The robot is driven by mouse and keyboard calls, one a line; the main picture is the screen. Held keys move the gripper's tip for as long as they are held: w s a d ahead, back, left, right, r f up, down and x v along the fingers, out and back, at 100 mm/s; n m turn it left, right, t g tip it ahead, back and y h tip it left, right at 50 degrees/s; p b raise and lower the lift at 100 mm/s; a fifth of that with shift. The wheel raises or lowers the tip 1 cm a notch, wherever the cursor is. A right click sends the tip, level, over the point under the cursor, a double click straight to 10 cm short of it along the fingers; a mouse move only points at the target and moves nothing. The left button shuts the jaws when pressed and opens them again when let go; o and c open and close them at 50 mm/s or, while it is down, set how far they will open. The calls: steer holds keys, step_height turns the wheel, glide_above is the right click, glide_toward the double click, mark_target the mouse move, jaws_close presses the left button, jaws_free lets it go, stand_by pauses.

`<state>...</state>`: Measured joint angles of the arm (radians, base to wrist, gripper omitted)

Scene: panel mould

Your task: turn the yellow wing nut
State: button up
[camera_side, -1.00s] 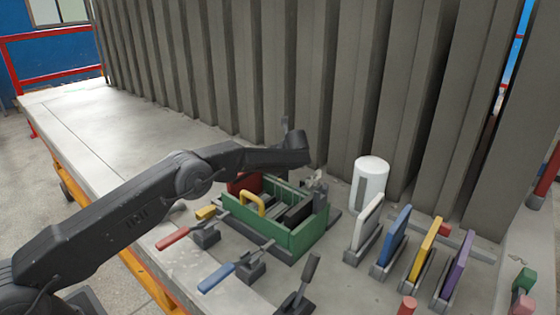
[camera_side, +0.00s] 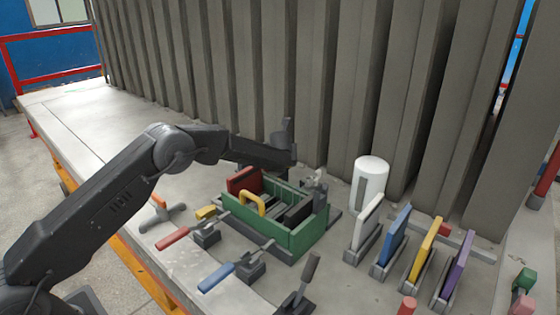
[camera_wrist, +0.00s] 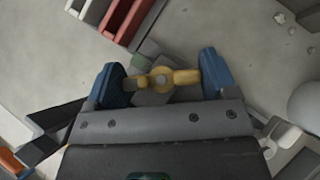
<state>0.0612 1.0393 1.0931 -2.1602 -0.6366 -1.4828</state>
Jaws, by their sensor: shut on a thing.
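The yellow wing nut (camera_wrist: 185,76) shows in the wrist view, its two wings spread roughly left to right around a grey centre. My gripper (camera_wrist: 162,78) has its two blue fingertips at the outer ends of the wings, one on each side, shut on it. A grey block or base shows under the nut. In the side view my gripper (camera_side: 286,142) is behind the green toolbox, near the foot of the ribbed grey panel. The wing nut is hidden there.
A white cylinder (camera_side: 371,180) stands to the right. Several coloured plates stand further right. Lever clamps with red (camera_side: 172,238) and blue (camera_side: 216,278) handles lie in front.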

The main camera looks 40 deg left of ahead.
steer(key=shift+m, duration=0.3)
steer(key=o, duration=0.6)
steer(key=shift+o, duration=0.2)
steer(key=shift+r, duration=0.1)
steer(key=v, duration=1.3)
steer(key=shift+s+r, duration=0.3)
steer(key=shift+s, duration=0.1)
